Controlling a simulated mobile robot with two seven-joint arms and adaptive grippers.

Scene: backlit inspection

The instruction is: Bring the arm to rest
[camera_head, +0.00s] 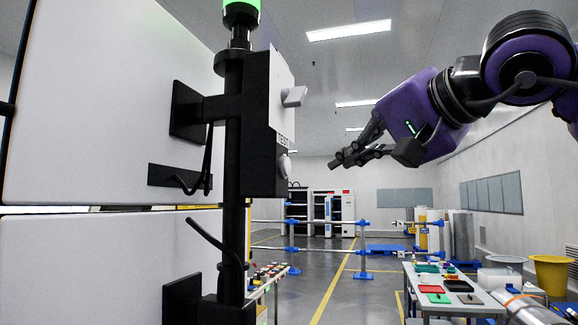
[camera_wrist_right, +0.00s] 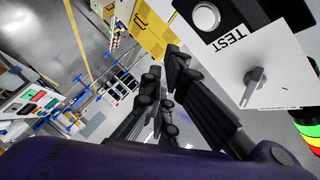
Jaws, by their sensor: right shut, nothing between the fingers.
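My right arm (camera_head: 530,60) reaches in from the upper right of the head view, purple and black. Its right gripper (camera_head: 338,163) points left and slightly down, held in mid-air, shut and empty. In the head view it is to the right of the black control box (camera_head: 262,160), with a visible gap in the picture. In the wrist view the black fingers of the right gripper (camera_wrist_right: 164,62) lie close together, with nothing between them. The white TEST panel (camera_wrist_right: 285,62), with its grey knob (camera_wrist_right: 253,88) and round button (camera_wrist_right: 206,17), is to their right. My left gripper is not in view.
The control box hangs on a black post (camera_head: 234,180) with a green lamp (camera_head: 241,12), beside large white panels (camera_head: 110,90). A table (camera_head: 485,300) with coloured trays stands low at the right. Blue and grey rails (camera_head: 325,222) cross behind. Open floor lies between.

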